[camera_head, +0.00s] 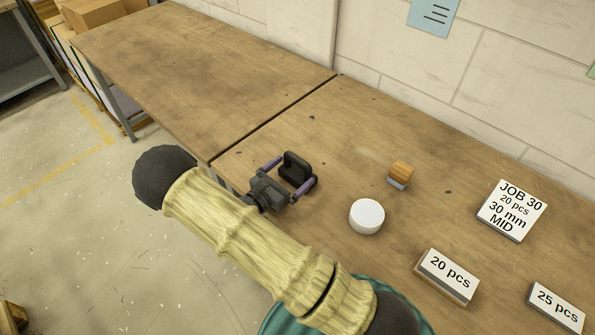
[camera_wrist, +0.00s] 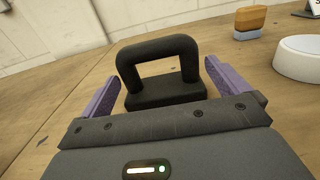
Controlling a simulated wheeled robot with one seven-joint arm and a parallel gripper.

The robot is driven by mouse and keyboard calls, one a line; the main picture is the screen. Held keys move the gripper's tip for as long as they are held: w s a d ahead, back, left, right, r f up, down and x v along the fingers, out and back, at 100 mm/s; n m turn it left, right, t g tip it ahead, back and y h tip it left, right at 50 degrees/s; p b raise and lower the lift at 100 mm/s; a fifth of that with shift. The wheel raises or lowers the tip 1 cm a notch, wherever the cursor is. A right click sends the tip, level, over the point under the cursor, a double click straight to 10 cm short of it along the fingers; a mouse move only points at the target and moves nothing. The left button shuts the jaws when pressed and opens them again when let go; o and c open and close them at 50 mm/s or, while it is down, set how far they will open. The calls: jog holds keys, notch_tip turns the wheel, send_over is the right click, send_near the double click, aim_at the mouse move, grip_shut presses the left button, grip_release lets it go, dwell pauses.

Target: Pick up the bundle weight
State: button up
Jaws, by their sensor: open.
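The bundle weight (camera_head: 296,169) is a black block with an arched handle, standing upright on the wooden table near its front edge. In the wrist view the bundle weight (camera_wrist: 160,75) sits straight ahead. My gripper (camera_head: 289,173) is open, its two purple fingers on either side of the weight. In the wrist view my gripper (camera_wrist: 165,88) shows a finger left and right of the weight, with a visible gap at the right finger. Whether the left finger touches it I cannot tell. The lower front of the weight is partly hidden by the gripper body.
A white round puck (camera_head: 367,216) and a small wood-topped block (camera_head: 400,174) stand to the right. The table left of the weight is clear.

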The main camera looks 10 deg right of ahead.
aim_at(302, 162)
jog(key=p+x, duration=0.1)
jog(key=x, duration=0.4)
jog(key=shift+w+p, duration=0.15)
jog(key=shift+p, duration=0.25)
jog(key=c, duration=1.7)
jog(key=shift+r, duration=0.1)
